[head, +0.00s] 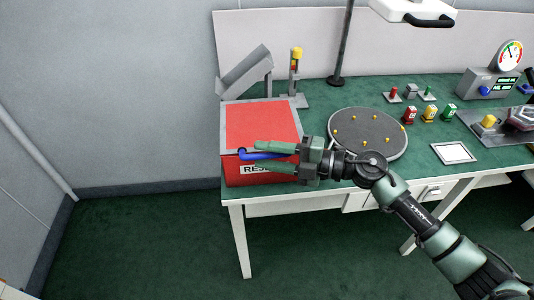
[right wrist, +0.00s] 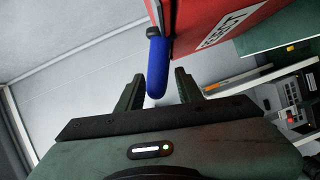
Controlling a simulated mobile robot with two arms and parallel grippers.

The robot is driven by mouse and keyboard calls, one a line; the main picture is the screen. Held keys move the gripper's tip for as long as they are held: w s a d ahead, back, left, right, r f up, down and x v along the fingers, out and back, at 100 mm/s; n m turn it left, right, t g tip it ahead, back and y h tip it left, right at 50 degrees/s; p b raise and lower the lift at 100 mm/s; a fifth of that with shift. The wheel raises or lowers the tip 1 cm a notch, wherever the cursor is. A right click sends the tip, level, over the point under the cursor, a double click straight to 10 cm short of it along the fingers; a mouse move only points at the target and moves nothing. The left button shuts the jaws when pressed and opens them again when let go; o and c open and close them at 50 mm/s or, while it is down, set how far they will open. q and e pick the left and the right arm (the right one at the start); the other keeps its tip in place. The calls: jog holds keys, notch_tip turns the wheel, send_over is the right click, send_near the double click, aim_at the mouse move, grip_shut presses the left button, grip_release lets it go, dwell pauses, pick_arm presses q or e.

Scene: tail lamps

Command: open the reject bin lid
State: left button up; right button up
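The red reject bin (head: 262,125) stands at the left end of the green table, with a grey rim and a partly hidden white label on its front. Its lid looks shut and lies flat on top. A blue bar handle (head: 262,155) runs along the front upper edge. My right gripper (head: 266,156) is in front of the bin, with one finger above and one below the handle. In the right wrist view the blue handle (right wrist: 157,68) lies between the spread fingertips (right wrist: 160,80), with gaps showing on both sides. My left gripper is not in view.
A grey chute (head: 245,70) and a small post with a yellow top (head: 296,60) stand behind the bin. A round grey turntable (head: 367,134) with yellow pegs is to the right. Free floor lies left of the table.

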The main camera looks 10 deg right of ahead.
grip_shut()
dwell(1.3)
